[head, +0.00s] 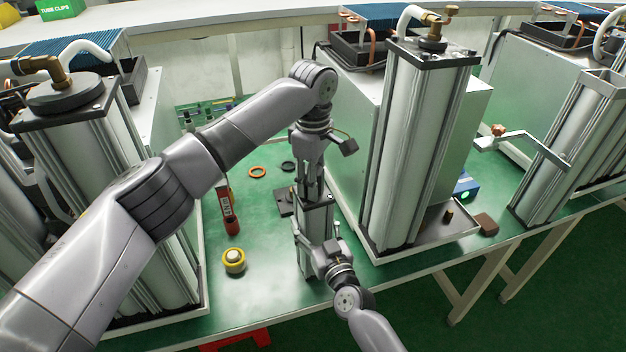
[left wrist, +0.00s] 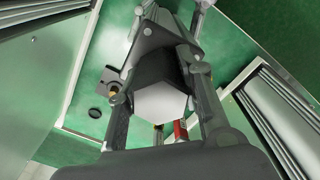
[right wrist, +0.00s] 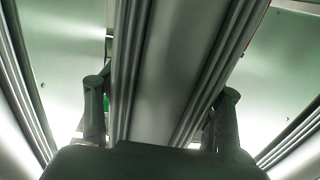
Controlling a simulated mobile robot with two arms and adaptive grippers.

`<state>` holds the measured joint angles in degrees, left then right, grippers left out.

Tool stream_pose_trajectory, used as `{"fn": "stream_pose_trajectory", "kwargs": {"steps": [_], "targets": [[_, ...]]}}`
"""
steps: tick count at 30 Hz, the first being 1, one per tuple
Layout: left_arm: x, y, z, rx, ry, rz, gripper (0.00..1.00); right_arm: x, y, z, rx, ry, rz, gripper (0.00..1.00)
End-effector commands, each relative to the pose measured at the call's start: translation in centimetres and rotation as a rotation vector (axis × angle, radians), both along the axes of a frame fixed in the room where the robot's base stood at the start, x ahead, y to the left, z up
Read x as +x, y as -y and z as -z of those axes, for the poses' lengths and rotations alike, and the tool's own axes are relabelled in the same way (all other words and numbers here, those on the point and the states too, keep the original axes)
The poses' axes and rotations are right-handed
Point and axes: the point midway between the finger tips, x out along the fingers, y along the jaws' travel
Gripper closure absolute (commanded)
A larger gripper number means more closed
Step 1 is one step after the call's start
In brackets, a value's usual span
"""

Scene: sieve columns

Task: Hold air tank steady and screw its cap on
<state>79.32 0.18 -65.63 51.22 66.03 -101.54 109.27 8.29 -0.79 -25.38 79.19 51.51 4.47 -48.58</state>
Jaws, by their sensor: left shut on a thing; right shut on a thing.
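The air tank (head: 316,218), a short silver ribbed column, stands upright on the green bench in the middle of the head view. My left gripper (head: 309,188) points down at its top and is shut on the cap. In the left wrist view the cap (left wrist: 160,103) is a pale six-sided face with dark sides between the fingers, over a dark plate. Whether its thread is engaged is hidden. My right gripper (head: 318,250) is shut on the tank's body from the front. In the right wrist view the tank (right wrist: 165,70) runs between both fingers.
Tall sieve columns stand left (head: 140,200) and right (head: 415,150) of the tank. A yellow tape roll (head: 234,261), a red tool (head: 229,210), an orange ring (head: 257,172) and a black ring (head: 289,166) lie on the bench. Bare bench shows left of the tank.

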Motion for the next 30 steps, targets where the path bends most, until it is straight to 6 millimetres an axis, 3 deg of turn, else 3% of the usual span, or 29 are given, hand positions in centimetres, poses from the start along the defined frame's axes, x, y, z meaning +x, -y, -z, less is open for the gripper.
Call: {"fn": "stream_pose_trajectory", "kwargs": {"steps": [4, 8, 30], "targets": [[0.0, 0.05, 0.01, -0.001, 0.0, 0.054, 1.0, -0.01, -0.01, 0.03, -0.001, -0.001, 0.0, 1.0], [-0.04, 0.08, 0.05, -0.002, -0.001, 0.244, 1.0, -0.01, -0.01, 0.03, -0.001, -0.001, 0.0, 1.0], [-0.02, 0.04, 0.13, -0.002, -0.001, 1.685, 1.0, -0.01, -0.01, 0.03, -0.001, -0.001, 0.0, 1.0]]}}
